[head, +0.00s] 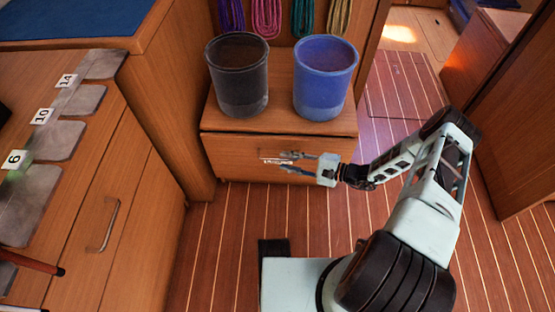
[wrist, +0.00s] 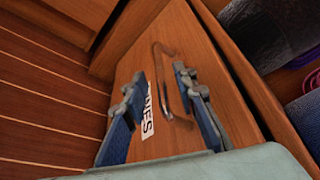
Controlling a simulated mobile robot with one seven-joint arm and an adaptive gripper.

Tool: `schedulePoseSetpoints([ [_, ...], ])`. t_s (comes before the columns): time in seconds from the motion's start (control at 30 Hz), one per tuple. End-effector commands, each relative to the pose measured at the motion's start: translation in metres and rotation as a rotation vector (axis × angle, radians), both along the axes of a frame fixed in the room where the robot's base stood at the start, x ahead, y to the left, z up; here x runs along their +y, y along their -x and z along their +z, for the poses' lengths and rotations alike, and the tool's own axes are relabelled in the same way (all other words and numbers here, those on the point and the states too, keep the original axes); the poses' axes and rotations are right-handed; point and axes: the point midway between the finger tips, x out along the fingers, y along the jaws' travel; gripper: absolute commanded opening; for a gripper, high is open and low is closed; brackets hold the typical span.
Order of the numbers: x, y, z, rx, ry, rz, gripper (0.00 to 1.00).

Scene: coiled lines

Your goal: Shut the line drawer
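The line drawer (head: 232,152) is the wooden front low in the cabinet under two pots. In the wrist view its front (wrist: 142,62) fills the middle, with a metal bar handle (wrist: 161,85) and a white label (wrist: 148,118) partly hidden by a finger. The front looks nearly flush with the cabinet; I cannot tell whether a small gap is left. My gripper (head: 284,161) is in front of the drawer at handle height. Its two blue-padded fingers (wrist: 158,75) are apart, with the handle showing between them. I cannot tell whether they touch it.
A black pot (head: 240,95) and a blue pot (head: 325,95) stand on the cabinet top (head: 281,112). Coiled lines (head: 267,18) hang behind. A counter with numbered plates (head: 60,140) and a handled front stands at left. The striped floor (head: 225,245) is clear before the drawer.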

Motion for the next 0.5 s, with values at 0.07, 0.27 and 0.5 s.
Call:
schedulePoseSetpoints([
  [0.07, 0.014, -0.005, -0.005, 0.0, 0.0, 0.001, 0.26],
  [0.27, 0.035, -0.013, -0.009, 0.0, 0.002, 0.001, 0.26],
  [0.5, 0.04, -0.016, -0.01, 0.0, 0.001, -0.002, 0.26],
])
